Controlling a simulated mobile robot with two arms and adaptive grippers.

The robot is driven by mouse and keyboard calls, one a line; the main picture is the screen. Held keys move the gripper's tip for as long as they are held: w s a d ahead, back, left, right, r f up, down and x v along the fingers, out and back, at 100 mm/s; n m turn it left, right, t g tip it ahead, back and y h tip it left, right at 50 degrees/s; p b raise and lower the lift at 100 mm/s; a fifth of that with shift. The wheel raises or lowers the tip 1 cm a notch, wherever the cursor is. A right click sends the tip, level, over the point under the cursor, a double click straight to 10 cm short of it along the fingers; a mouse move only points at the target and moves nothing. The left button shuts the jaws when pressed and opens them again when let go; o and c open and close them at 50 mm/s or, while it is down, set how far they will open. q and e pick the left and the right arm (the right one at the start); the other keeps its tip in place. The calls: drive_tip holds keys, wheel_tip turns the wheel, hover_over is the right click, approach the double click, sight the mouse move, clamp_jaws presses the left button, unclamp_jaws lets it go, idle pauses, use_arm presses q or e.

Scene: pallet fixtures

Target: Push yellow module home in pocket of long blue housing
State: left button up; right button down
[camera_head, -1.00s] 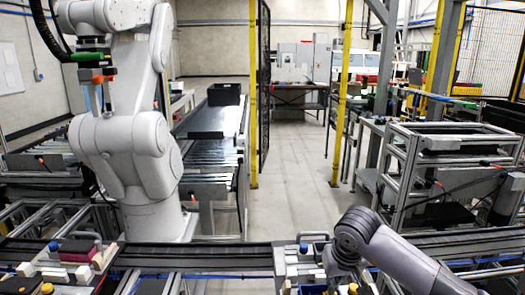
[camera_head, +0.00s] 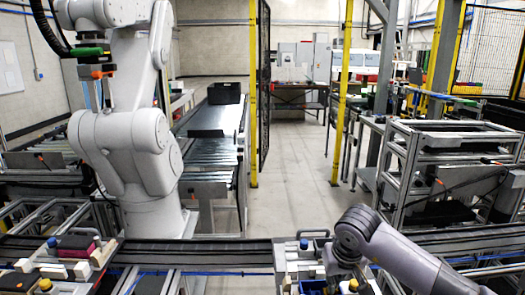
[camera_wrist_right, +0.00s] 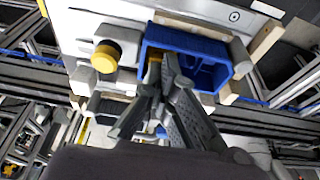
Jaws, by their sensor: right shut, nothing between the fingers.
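The long blue housing (camera_wrist_right: 196,66) lies on the pale fixture plate in the right wrist view. Its blue edge also shows low in the head view (camera_head: 312,286), partly hidden by my right wrist. A small yellow-orange piece (camera_wrist_right: 154,73), probably the yellow module, shows at the left end of the housing beside my fingers. How deep it sits is hidden. My right gripper (camera_wrist_right: 171,72) is shut and empty, with its fingertips over the housing's left part. I cannot tell whether they touch the module. In the head view the fingers are hidden. My left gripper is out of view.
A yellow-capped knob (camera_wrist_right: 104,57) stands left of the housing. Wooden-coloured blocks (camera_wrist_right: 266,40) flank it. Another fixture with a dark red block (camera_head: 77,246) is at the left. A large grey robot arm (camera_head: 125,150) stands behind the rail (camera_head: 225,254).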

drive_tip(key=shift+f, duration=0.1)
idle(0.3)
drive_tip(key=shift+r+p, duration=1.5)
drive_tip(key=shift+r, duration=2.05)
drive_tip(key=shift+f, duration=0.1)
